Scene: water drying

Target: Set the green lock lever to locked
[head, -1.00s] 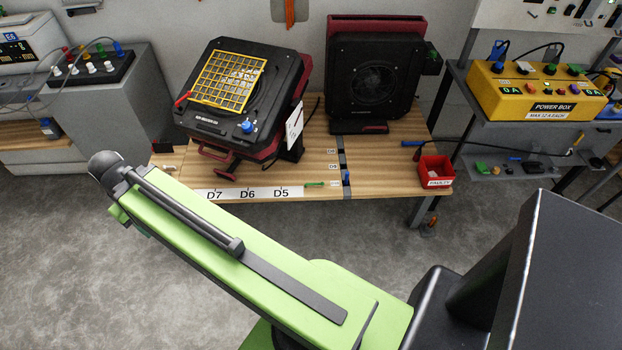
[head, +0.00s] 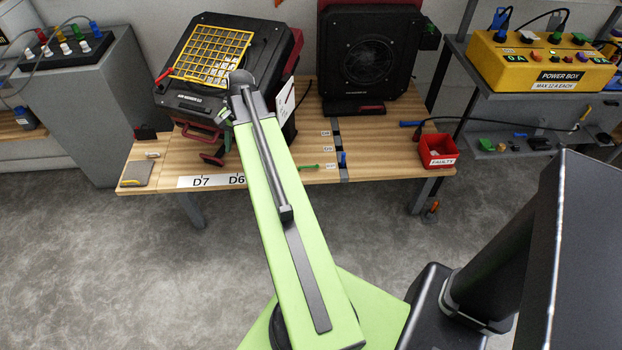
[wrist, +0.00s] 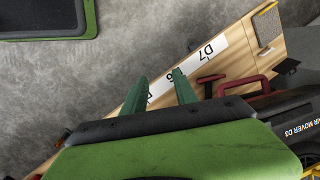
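A small green lever (head: 308,167) shows in the head view at the front of the wooden workbench (head: 372,171), just right of my arm. It lies roughly crosswise, beside a short blue piece (head: 342,159). Its lock setting is too small to read. My gripper (wrist: 159,76) shows in the wrist view with its two green fingers apart and nothing between them. It is over the bench's front edge near the label strip (wrist: 203,56). I cannot make out the green lever in the wrist view.
A black air mover with a yellow grille (head: 212,58) stands tilted on the bench's left. A second black fan unit (head: 367,55) stands behind. A red faults bin (head: 438,150) sits at the right edge. A yellow power box (head: 541,68) is on the right shelf. Floor in front is open.

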